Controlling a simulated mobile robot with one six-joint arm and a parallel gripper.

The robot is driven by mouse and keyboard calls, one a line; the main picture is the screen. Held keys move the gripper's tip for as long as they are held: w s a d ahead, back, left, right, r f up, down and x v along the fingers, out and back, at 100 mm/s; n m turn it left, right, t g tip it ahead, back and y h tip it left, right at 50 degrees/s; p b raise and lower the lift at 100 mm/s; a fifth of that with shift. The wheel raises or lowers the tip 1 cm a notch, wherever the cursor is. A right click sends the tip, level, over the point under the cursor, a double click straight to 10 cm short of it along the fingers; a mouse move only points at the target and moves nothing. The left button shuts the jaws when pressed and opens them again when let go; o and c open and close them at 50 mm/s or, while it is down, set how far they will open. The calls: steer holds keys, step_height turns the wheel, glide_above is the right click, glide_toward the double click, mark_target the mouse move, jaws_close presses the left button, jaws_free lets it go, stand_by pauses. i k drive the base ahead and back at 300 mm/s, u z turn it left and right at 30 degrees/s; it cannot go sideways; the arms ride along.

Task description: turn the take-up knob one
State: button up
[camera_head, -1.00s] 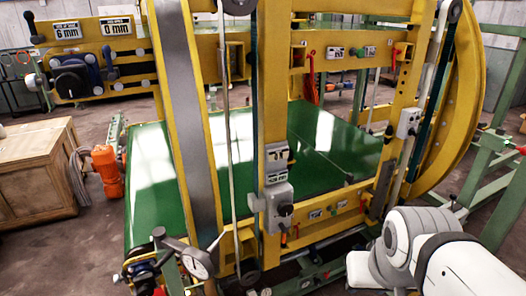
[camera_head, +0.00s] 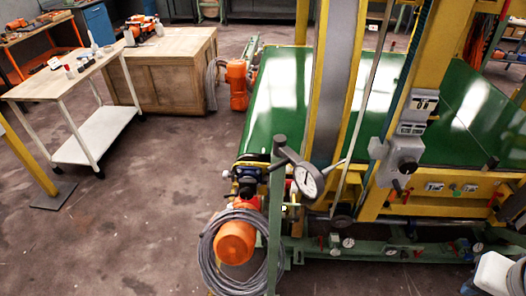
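I cannot tell which part is take-up knob one. A grey box with a dark knob (camera_head: 408,168) is on the yellow upright at the right. Small red and blue handles and round gauges line the green lower rail (camera_head: 380,250). A white piece of my arm shows at the lower right edge. My gripper is out of view.
An orange motor (camera_head: 235,242) with coiled grey hose stands at the front. A second orange motor (camera_head: 237,86) is beside a wooden crate (camera_head: 165,70). A white-legged cart (camera_head: 75,85) is at the left. The floor at left front is clear.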

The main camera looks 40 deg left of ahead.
mark_target(226, 175)
steer(key=z, duration=1.4)
steer(key=k, duration=2.5)
steer(key=u, duration=1.9)
steer(key=i, duration=1)
steer(key=u, duration=0.1)
